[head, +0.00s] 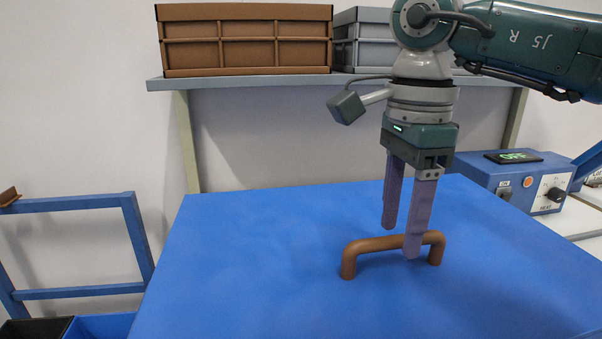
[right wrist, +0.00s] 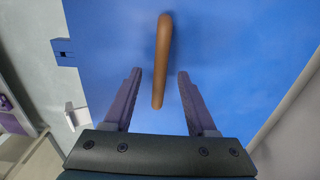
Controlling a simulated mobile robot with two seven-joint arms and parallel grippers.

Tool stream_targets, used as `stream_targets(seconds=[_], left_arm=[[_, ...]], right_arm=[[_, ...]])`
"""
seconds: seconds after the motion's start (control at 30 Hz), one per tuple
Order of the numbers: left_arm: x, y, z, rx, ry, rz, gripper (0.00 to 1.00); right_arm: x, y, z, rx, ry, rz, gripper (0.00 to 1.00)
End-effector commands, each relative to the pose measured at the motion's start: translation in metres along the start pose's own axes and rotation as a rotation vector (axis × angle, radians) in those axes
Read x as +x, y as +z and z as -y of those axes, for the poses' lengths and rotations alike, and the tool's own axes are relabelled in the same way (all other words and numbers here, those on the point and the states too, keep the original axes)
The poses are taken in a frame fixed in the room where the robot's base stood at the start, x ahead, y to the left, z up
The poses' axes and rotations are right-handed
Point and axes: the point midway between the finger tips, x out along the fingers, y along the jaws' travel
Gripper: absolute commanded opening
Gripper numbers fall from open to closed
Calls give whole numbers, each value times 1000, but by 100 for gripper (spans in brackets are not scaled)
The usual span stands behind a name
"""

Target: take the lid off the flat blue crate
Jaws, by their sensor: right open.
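The blue lid (head: 250,270) is a broad flat panel filling the lower middle of the head view. A brown arched handle (head: 365,245) stands on it, right of centre. My right gripper (head: 400,243) points down at the handle, its two purple fingers open. In the right wrist view the handle (right wrist: 162,60) runs lengthwise, its near end between the open fingers (right wrist: 160,72), with a gap on each side. No finger is seen pressed against it. The crate under the lid is hidden. My left gripper is not in view.
A shelf (head: 270,82) behind the lid holds a brown crate (head: 247,40) and a grey crate (head: 361,17). A blue control box (head: 480,175) with a green display stands at the back right. A blue frame (head: 75,204) stands at the left.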

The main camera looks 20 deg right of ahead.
Motion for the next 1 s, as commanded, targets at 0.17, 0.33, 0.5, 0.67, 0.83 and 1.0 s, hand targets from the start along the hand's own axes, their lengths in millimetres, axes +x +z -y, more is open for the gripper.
stream_targets(seconds=[0.17,0.33,0.5,0.67,0.83,1.0], left_arm=[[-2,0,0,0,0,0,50],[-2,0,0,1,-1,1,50],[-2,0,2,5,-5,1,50],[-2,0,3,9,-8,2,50],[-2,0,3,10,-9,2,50],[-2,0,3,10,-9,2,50]], right_arm=[[22,0,0,1,1,0,57],[30,0,0,0,0,0,57],[30,0,0,0,-1,0,57],[30,0,0,0,-1,0,45],[30,0,0,1,-1,0,26],[30,0,0,1,-1,0,7]])
